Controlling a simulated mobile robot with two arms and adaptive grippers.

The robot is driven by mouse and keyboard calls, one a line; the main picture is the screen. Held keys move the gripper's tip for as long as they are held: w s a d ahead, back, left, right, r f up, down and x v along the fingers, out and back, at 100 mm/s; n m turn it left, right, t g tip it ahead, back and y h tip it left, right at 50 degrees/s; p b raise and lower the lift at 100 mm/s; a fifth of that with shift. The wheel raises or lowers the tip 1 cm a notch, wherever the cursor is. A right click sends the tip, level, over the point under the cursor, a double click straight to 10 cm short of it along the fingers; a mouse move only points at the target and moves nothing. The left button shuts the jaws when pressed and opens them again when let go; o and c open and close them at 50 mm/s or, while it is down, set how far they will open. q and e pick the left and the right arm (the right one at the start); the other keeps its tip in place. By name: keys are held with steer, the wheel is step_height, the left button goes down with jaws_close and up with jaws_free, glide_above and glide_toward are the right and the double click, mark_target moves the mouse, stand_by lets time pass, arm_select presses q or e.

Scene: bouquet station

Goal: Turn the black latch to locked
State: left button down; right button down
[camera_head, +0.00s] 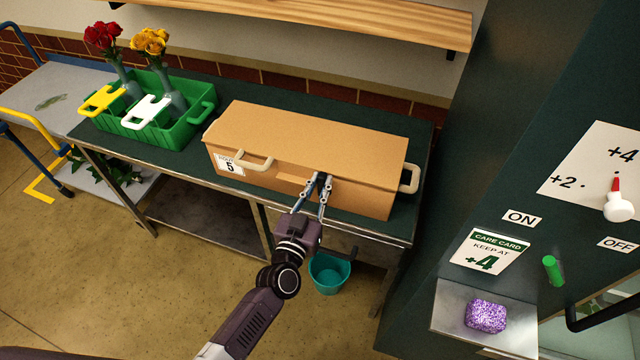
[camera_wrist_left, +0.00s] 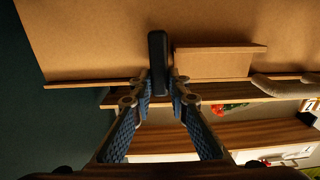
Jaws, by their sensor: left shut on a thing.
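A closed tan cardboard-coloured box (camera_head: 300,145) lies on the dark green tabletop, with a label "5" and a cream handle on its front. My left gripper (camera_head: 319,184) is at the box's front, right of that handle. In the left wrist view the black latch (camera_wrist_left: 157,50), a slim dark bar, stands between the fingertips of my left gripper (camera_wrist_left: 160,88). The gripper is shut on the latch. The bar points straight up in that view. In the head view the fingers mostly hide it. My right gripper is not in view.
A green crate (camera_head: 150,145) with red and yellow roses stands at the table's left. A teal bucket (camera_head: 329,274) is below the table. A dark cabinet (camera_head: 480,170) with a care card and a purple sponge (camera_head: 486,316) rises at the right.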

arm_select(q)
steer(key=shift+n, duration=0.4)
steer(key=n, duration=0.2)
steer(key=shift+a+f+n+b, duration=0.1)
steer(key=shift+a+n+b, duration=0.2)
steer(key=shift+b, duration=0.1)
steer(key=shift+w+a+f+n+b, duration=0.15)
steer(key=shift+n+b, duration=0.1)
steer(key=shift+n, duration=0.6)
steer(key=shift+a+r+n+b, duration=0.1)
steer(key=shift+n+b, duration=0.1)
steer(key=shift+n, duration=0.65)
